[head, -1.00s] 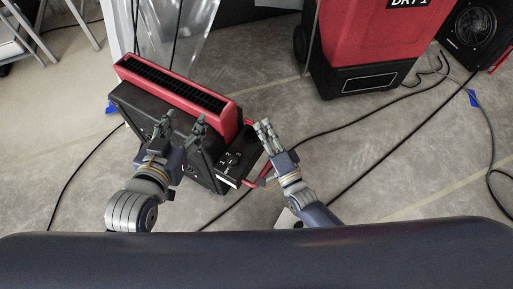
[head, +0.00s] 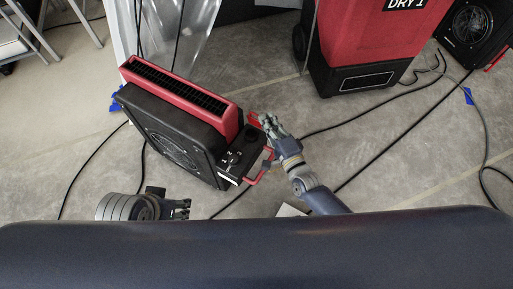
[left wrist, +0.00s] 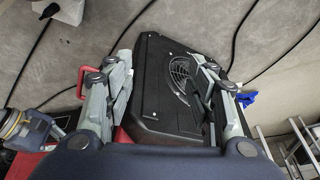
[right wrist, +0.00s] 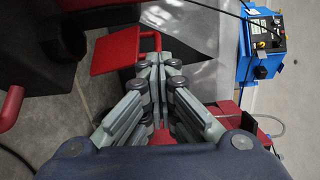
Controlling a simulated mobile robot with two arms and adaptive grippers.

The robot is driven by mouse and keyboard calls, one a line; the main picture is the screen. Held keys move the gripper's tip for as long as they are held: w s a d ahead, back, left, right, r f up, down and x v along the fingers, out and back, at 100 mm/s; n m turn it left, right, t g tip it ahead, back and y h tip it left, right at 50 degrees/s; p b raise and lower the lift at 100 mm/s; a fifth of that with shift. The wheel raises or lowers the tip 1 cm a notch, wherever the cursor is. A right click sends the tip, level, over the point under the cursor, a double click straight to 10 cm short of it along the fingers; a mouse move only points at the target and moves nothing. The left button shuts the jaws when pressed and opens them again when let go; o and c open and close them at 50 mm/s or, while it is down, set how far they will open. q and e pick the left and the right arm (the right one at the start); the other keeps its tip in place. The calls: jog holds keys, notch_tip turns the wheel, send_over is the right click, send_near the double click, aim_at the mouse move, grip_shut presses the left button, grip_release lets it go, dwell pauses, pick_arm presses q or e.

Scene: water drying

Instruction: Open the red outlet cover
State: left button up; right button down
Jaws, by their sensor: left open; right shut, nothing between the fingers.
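The black and red blower unit (head: 180,130) stands on the floor, with a control panel on its right end. A small red flap, which looks like the red outlet cover (head: 253,118), sticks out beside that end. It also shows in the right wrist view as a flat red plate (right wrist: 115,52), just beyond the fingertips. My right gripper (head: 268,122) is shut and empty close beside the flap; I cannot tell whether they touch. My left gripper (head: 186,207) is open and empty, low in front of the unit. Its fingers (left wrist: 165,75) frame the unit's black fan side in the left wrist view.
A red tubular handle (head: 262,170) stands out at the unit's right end. A large red machine (head: 365,45) stands behind on the right, with a black fan (head: 470,30) farther right. Dark cables (head: 390,140) cross the floor. A blue box (right wrist: 262,50) shows in the right wrist view.

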pick_arm(q)
jog(key=shift+w+p, duration=0.1)
jog(key=shift+p, duration=0.35)
pick_arm(e)
jog(key=shift+w+d+f+m+g, duration=0.1)
jog(key=shift+w+d+m+g, duration=0.2)
jog(key=shift+w+d+m, duration=0.25)
jog(key=shift+w+d+m+g, duration=0.2)
jog(key=shift+w+m+g, duration=0.15)
jog(key=shift+w, duration=0.25)
pick_arm(q)
jog(key=shift+w+d, duration=0.1)
pick_arm(e)
jog(key=shift+s, duration=0.1)
